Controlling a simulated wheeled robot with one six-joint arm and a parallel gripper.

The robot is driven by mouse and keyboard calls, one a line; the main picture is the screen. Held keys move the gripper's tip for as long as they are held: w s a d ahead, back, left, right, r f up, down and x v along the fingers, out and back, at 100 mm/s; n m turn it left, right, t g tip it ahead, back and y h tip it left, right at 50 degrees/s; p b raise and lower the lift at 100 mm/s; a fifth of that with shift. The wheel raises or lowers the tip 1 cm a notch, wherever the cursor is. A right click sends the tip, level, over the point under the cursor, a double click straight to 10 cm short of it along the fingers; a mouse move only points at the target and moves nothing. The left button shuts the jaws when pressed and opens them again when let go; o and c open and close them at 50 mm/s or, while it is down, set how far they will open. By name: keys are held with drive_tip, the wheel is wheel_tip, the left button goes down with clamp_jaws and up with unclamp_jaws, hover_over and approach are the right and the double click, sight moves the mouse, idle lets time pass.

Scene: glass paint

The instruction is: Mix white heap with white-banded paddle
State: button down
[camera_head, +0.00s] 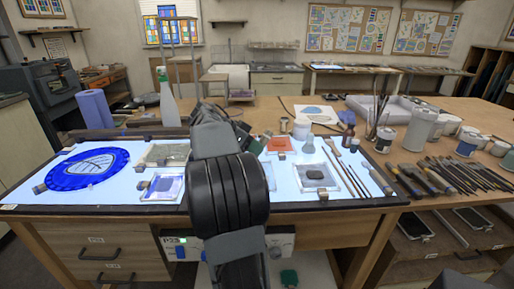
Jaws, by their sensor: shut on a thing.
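My arm stands in the middle and covers the centre of the glowing light table (220,203). My gripper (246,142) is low over the back half of the table, mostly hidden behind my own arm. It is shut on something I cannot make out. I cannot pick out the white-banded paddle. No white heap shows clearly. A pale glass slab (269,176) shows just right of my arm, its contents mostly hidden.
A round blue glass panel (88,168) lies at left, with a spray bottle (166,100) behind it. Long sticks (345,165) lie at right. Beyond are a jar of brushes (383,138), white tubs (421,130) and many tools (445,178).

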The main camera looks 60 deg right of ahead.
drive_tip(key=shift+s+a+f, duration=0.1)
drive_tip(key=shift+a, duration=0.15)
drive_tip(key=shift+s+a+b, duration=0.25)
drive_tip(key=shift+s+b, duration=0.6)
drive_tip(key=shift+s, duration=0.15)
drive_tip(key=shift+s+d+b, duration=0.3)
drive_tip(key=shift+s+d, duration=0.55)
drive_tip(key=shift+s, duration=0.25)
drive_tip(key=shift+d, duration=1.15)
drive_tip(key=shift+p, duration=0.3)
drive_tip(key=shift+r+p, duration=1.65)
drive_tip(key=shift+r, duration=1)
